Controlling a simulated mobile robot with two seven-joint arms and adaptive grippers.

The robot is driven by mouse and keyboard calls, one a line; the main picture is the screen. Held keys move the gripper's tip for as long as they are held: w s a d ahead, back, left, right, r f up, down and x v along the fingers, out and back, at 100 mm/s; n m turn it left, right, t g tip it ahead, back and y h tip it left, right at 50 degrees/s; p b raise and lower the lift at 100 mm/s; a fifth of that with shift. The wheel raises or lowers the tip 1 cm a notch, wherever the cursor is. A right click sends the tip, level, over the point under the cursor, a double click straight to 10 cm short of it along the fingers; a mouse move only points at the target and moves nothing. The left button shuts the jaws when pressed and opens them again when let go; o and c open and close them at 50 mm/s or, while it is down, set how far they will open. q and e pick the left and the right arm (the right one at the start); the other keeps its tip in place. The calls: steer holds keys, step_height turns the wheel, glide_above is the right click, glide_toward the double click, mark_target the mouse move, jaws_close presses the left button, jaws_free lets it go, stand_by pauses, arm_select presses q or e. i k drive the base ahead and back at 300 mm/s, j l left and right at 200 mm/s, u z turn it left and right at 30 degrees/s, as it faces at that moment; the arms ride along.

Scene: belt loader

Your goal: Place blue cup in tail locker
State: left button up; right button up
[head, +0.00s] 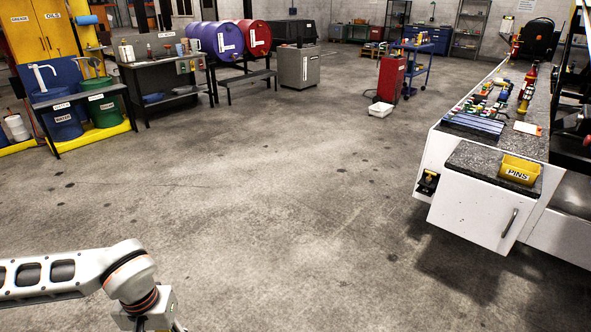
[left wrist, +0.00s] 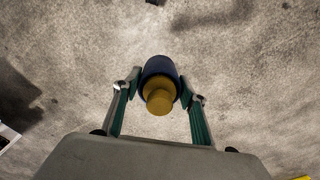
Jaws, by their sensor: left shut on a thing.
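In the left wrist view my left gripper (left wrist: 160,88) is shut on the blue cup (left wrist: 157,66), a dark blue round body with a yellow end facing the camera. The cup is held between the two fingertips, with only concrete floor behind it. In the head view my left arm shows at the lower left, and its gripper is below the picture edge. A white locker (head: 470,212) with a dark speckled top and a door handle stands at the right; its door looks closed. No label shows that it is the tail locker. My right gripper is not in view.
A yellow PINS bin (head: 519,170) sits on the locker's top. Behind it a long bench (head: 543,110) carries bottles and small parts. The middle floor (head: 260,200) is clear.

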mark_target(481, 164)
steer(key=i+z, duration=1.7)
steer(key=i, duration=0.25)
steer(key=i+j+z, duration=0.25)
steer(key=i, duration=0.2)
steer(key=i+l, duration=0.05)
steer(key=l, duration=0.05)
